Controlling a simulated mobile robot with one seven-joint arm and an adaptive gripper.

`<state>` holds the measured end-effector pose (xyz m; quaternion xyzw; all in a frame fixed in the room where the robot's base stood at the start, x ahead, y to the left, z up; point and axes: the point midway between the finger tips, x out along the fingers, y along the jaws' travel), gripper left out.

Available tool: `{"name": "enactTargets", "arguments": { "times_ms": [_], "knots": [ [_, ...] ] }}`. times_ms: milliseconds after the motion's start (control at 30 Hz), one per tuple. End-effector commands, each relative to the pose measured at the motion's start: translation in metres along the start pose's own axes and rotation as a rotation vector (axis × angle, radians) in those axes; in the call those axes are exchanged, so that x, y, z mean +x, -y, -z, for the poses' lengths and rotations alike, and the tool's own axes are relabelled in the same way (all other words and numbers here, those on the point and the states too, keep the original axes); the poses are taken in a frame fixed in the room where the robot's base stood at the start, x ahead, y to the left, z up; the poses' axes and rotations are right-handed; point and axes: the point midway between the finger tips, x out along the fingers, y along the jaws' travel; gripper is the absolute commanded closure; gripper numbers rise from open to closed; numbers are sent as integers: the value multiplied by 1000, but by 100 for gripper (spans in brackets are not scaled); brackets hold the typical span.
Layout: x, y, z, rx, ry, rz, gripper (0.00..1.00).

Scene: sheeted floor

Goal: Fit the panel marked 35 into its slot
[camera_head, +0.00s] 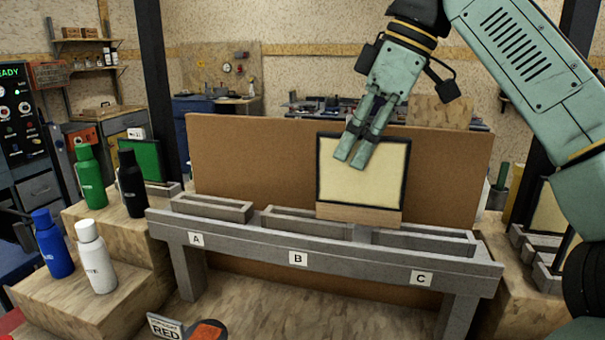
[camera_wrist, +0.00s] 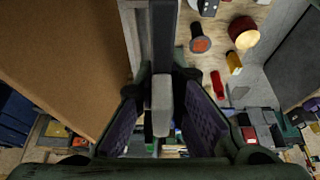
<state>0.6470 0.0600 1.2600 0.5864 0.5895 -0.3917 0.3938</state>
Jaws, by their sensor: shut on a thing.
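A cream panel (camera_head: 360,185) with a black frame and a wooden foot hangs upright in my gripper (camera_head: 352,158), which is shut on its upper edge. No number shows on the face turned to the head camera. The panel's foot overlaps the back of the grey rack (camera_head: 325,251), between slot B (camera_head: 285,226) and slot C (camera_head: 415,243). I cannot tell whether it touches. Slot A (camera_head: 208,211) is at the left; all three trays look empty. In the wrist view my gripper (camera_wrist: 161,105) has the panel (camera_wrist: 163,35) edge-on between its fingers.
A brown board (camera_head: 250,160) stands behind the rack. Green (camera_head: 90,175), black (camera_head: 131,183), blue (camera_head: 52,243) and white (camera_head: 96,257) bottles stand on wooden steps at left. A green panel (camera_head: 141,158) stands behind them. Another panel (camera_head: 548,215) stands at far right, partly hidden.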

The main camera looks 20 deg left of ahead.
Motion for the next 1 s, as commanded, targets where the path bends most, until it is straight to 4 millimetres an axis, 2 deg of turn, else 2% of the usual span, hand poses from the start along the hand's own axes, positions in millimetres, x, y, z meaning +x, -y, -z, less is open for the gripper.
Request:
{"name": "enactTargets", "arguments": {
  "times_ms": [33, 200, 400, 500, 800, 1000],
  "knots": [
    [7, -4, 14, -7, -3, 4, 100],
    [26, -17, 51, -5, -3, 3, 100],
    [40, -27, 77, -1, -2, 1, 100],
    [44, -29, 80, 2, -1, 0, 100],
    [76, -29, 66, 4, 5, 1, 100],
    [80, -29, 66, 1, 5, 4, 100]
  ]
}}
